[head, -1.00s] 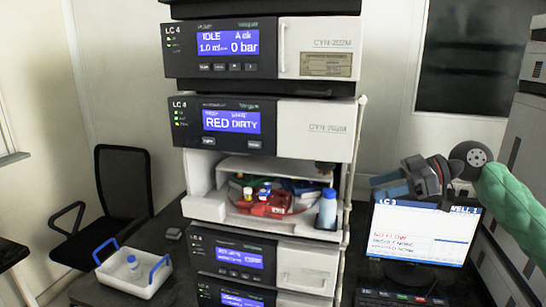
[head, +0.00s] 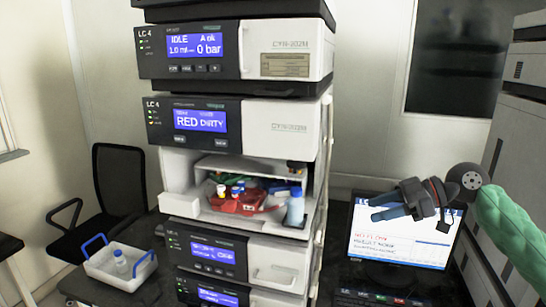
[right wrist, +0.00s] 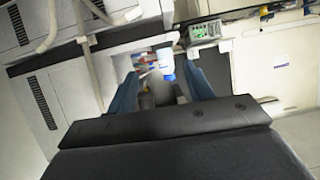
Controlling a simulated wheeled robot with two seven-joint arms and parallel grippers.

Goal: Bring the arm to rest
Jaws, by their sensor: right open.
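My right gripper (head: 392,204) is at the right in the head view, in front of the monitor, with its green-sleeved arm (head: 508,215) coming in from the right edge. Its two blue fingers are apart with nothing between them, and they show in the right wrist view (right wrist: 160,92) too. Past the fingers there, a white bottle with a blue cap (right wrist: 166,62) shows at a distance. The same bottle (head: 295,208) stands at the right of the open bay in the head view. My left gripper is not in view.
The instrument stack (head: 285,128) fills the middle, with a red item (head: 238,204) and small bottles in its open bay. A monitor (head: 400,240) stands right of it. A white tray with blue handles (head: 120,275) holds a small bottle at lower left. A black chair (head: 120,180) stands behind.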

